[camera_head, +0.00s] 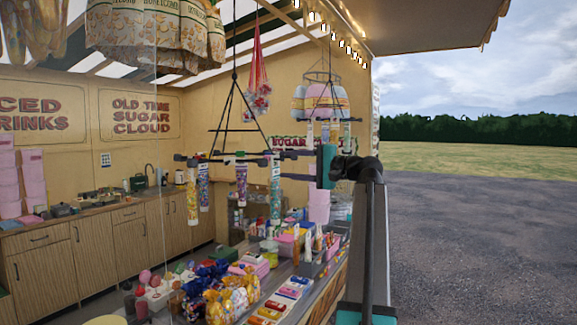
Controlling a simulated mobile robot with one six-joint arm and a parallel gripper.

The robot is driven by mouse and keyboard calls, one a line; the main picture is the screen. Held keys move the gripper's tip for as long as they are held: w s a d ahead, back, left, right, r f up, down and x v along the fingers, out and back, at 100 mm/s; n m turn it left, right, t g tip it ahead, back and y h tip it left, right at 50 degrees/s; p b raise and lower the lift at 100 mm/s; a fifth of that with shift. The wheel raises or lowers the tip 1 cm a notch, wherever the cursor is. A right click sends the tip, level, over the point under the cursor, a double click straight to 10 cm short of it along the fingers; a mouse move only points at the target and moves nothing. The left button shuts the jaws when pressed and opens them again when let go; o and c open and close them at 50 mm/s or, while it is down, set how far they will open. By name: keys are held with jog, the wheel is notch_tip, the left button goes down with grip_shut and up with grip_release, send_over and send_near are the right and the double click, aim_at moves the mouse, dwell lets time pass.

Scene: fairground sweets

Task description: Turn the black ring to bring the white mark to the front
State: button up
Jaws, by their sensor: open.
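A black ring rack (222,158) hangs at mid-picture on thin black rods from the roof. I cannot make out a white mark on the ring at this size. My arm reaches in from the right, with a teal section beside the rack. My gripper (276,157) is small and dark at the rack's right side, and open. I cannot tell whether it touches the ring.
A counter below carries colourful sweets, bagged treats (232,299) and a pink box (286,243). Cabinets (122,243) line the back left. Open gravel (470,240) lies at the right.

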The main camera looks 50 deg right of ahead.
aim_at(263, 161)
jog(key=shift+w, duration=0.2)
jog(key=shift+x, duration=4.7)
jog(key=shift+a, duration=0.1)
jog(key=c, duration=0.8)
jog(key=shift+o, duration=0.2)
jog(key=d+b, duration=0.1)
jog(key=d, duration=0.5)
jog(key=shift+s, duration=0.45)
jog(key=shift+d, duration=0.1)
